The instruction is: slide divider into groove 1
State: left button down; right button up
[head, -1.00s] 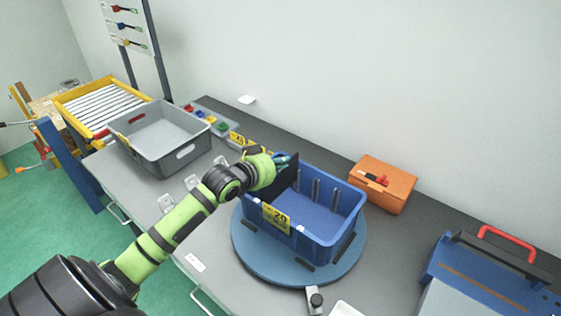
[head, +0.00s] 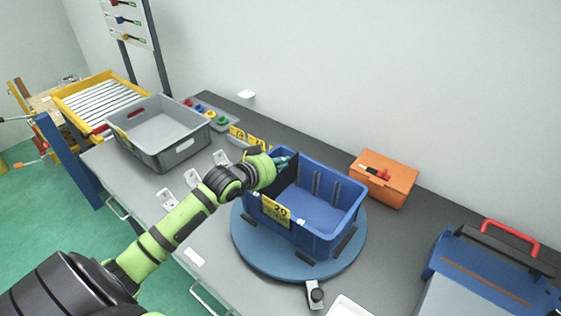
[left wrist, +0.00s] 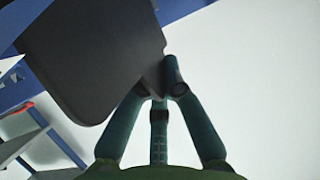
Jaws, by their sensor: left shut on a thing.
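The dark divider (head: 284,181) is at the left end of the blue bin (head: 322,249), upright and mostly below the rim. In the left wrist view the divider (left wrist: 95,55) is a dark plate with rounded corners. My left gripper (head: 284,162) is shut on its top edge, just above the bin's left back corner. Its teal fingers (left wrist: 162,85) pinch the plate's edge in the left wrist view. Ribs that form grooves show on the bin's back wall. The divider's lower edge is hidden, so I cannot tell which groove it sits in. My right gripper is not in view.
The bin stands on a round blue turntable (head: 268,262) on the grey bench. A grey crate (head: 187,152) is at the left, an orange box (head: 397,186) behind right, and a blue case with a red handle (head: 511,237) at the far right.

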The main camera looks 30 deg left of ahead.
pick_arm(q)
jog(key=shift+f+b, duration=1.05)
jog(key=shift+f, duration=0.75)
jog(key=c, duration=1.3)
grip_release()
jog(key=shift+s, duration=0.1)
jog(key=shift+f, duration=0.1)
jog(key=v, duration=1)
jog(key=shift+s+a+r, duration=0.1)
jog(key=shift+s+r, duration=0.55)
jog(key=shift+s, duration=0.2)
jog(key=shift+f, duration=0.1)
